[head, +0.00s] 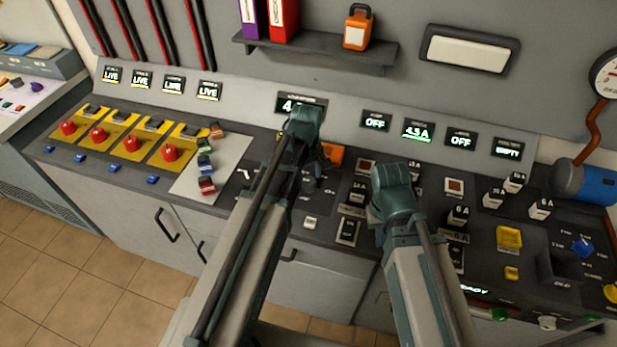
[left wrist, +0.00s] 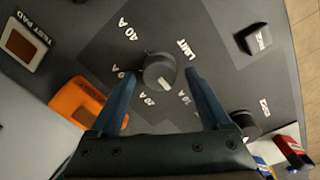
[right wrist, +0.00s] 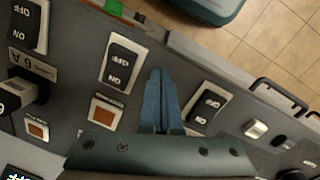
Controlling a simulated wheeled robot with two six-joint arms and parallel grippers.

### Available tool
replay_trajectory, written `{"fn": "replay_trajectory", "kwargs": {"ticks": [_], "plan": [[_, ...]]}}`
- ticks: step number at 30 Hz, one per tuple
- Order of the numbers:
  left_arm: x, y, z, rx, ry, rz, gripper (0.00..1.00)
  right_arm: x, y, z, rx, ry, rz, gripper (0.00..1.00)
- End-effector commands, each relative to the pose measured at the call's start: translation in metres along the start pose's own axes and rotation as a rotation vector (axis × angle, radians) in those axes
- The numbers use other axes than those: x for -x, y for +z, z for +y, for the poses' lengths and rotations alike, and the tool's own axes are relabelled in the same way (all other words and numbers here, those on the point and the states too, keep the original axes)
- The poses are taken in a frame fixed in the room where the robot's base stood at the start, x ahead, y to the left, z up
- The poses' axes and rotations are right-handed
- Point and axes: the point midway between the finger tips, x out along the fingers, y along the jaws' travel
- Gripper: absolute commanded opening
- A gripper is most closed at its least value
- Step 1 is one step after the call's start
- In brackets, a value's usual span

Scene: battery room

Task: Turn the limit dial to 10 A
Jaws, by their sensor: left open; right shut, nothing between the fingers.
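The limit dial (left wrist: 158,70) is a dark round knob on the black panel, seen in the left wrist view. The labels LIMIT, 40 A, 20 A and a partly hidden 10 surround it. Its pale mark points toward the lower side, between the 20 A and 10 labels; I cannot tell exactly where. My left gripper (left wrist: 159,78) is open, its fingers on either side of the dial with gaps. In the head view my left gripper (head: 317,178) hides the dial. My right gripper (right wrist: 160,72) is shut and empty above the switch panel.
An orange block (left wrist: 78,103) sits close beside the left finger. A black knob (left wrist: 245,122) lies on the other side. A display (head: 287,105) beginning with 4 is partly hidden by my left arm. Rocker switches (right wrist: 120,65) surround my right gripper.

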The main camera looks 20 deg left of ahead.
Motion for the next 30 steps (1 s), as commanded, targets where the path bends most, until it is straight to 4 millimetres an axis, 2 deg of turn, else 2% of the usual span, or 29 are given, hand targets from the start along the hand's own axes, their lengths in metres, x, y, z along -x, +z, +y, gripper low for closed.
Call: {"fn": "replay_trajectory", "kwargs": {"ticks": [8,24,30], "plan": [[0.034,0.0,0.0,0.0,0.0,0.0,0.81,0.034,0.002,0.003,0.0,0.0,0.0,0.0],[0.118,0.0,0.0,0.001,0.0,0.0,0.81,0.117,0.007,0.011,0.002,0.0,0.0,0.0],[0.133,0.0,0.0,0.001,0.0,0.0,0.81,0.132,0.008,0.013,0.002,0.0,0.0,0.0]]}}
